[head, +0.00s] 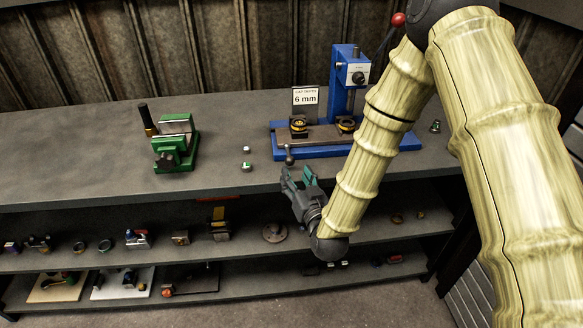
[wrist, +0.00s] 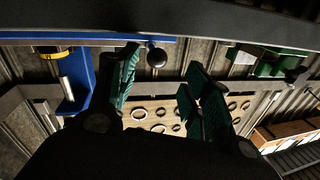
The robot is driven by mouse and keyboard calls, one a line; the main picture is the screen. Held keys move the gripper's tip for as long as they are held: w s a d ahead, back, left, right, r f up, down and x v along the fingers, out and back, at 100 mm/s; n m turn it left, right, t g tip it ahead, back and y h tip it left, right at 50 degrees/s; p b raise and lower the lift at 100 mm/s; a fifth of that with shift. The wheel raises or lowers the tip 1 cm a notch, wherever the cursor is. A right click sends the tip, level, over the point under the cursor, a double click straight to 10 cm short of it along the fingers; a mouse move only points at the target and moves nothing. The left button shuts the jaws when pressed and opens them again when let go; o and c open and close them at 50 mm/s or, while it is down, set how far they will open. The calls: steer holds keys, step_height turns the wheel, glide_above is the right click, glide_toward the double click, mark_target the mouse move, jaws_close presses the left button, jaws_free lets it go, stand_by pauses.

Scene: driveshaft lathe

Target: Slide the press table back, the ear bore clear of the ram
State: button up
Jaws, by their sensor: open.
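The blue press (head: 346,95) stands on the bench with a long blue base. Its grey press table (head: 322,133) lies along the base and carries two dark fixtures with yellow rings, the left one (head: 298,127) and the right one (head: 345,124) beneath the column. The ear bore and the ram's lower end are too small to make out. A dark ball knob (head: 289,158) sticks out at the front of the base. My gripper (head: 297,178) is open and empty just below the knob, at the bench's front edge. In the wrist view the knob (wrist: 157,58) shows between the teal fingers, near their tips.
A green vise (head: 175,148) stands to the left, with two small metal parts (head: 247,160) between it and the press. A "6 mm" sign (head: 305,96) stands behind the press base. Shelves below (head: 205,257) hold several parts. The bench's left end is clear.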

steer(key=shift+v, duration=2.15)
steer(key=s+d+f+g+h, duration=0.1)
steer(key=s+d+f+g, duration=0.25)
steer(key=f, duration=0.35)
steer(key=s+d+f+g+h, duration=0.1)
steer(key=s+d+f+g, duration=0.15)
steer(key=s+f, duration=0.35)
steer(key=s+d+f+g+h, duration=0.1)
steer(key=s+d+f+g, duration=0.2)
steer(key=f, duration=0.6)
steer(key=s+d+f+g+h, duration=0.1)
steer(key=s+d+f+g, duration=0.1)
steer(key=s, duration=0.6)
steer(key=s+d+f+m+g+h, duration=0.1)
steer(key=s+d+f+g, duration=0.2)
steer(key=s+d, duration=0.3)
steer(key=s+d+f+m+g+h, duration=0.1)
steer(key=s+d+f+g, duration=0.2)
steer(key=s, duration=0.7)
step_height(320, 180, down, 2)
steer(key=shift+s+d+f, duration=0.15)
steer(key=shift+s+d, duration=0.25)
steer(key=shift+d, duration=0.45)
